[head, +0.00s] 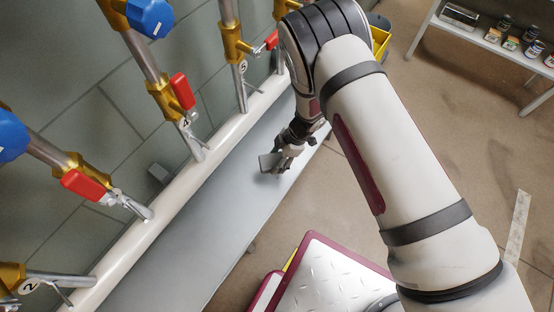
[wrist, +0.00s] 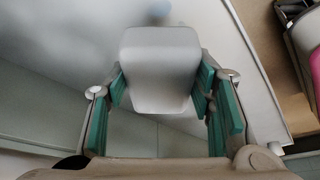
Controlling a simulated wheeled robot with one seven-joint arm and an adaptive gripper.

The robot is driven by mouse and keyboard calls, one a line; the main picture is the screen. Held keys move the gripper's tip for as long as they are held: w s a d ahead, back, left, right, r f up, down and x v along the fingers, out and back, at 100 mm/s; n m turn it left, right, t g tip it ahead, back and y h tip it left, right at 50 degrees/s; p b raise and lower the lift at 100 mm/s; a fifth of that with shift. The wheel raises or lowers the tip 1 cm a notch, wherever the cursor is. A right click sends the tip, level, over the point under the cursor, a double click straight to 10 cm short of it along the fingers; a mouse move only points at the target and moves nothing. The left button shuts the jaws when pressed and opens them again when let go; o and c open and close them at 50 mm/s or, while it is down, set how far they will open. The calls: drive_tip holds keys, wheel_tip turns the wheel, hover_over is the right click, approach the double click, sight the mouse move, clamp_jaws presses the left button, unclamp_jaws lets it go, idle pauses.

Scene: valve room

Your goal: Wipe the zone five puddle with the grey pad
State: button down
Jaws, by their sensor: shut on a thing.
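The grey pad (head: 268,162) is held between the fingers of my gripper (head: 278,158), close over the long grey ledge (head: 225,200) below the pipes. In the wrist view the pad (wrist: 160,75) fills the space between the green-padded fingers of my gripper (wrist: 162,90). I cannot tell whether the pad touches the ledge. A small blurred bluish patch (wrist: 158,11) shows beyond the pad in the wrist view; I cannot tell whether it is the puddle. No clear puddle outline shows in the head view. The tag numbered 5 (head: 243,67) hangs on a pipe left of my gripper.
A white pipe (head: 178,200) runs along the wall side of the ledge. Red-handled valves (head: 182,92) and blue caps (head: 150,17) stick out above it. A shelf with jars (head: 490,42) stands at upper right. The brown floor (head: 440,130) beside the ledge is mostly clear.

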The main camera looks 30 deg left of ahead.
sight(274, 159)
drive_tip(key=shift+r, duration=0.1)
drive_tip(key=shift+r+p, duration=1.05)
drive_tip(key=shift+r, duration=0.4)
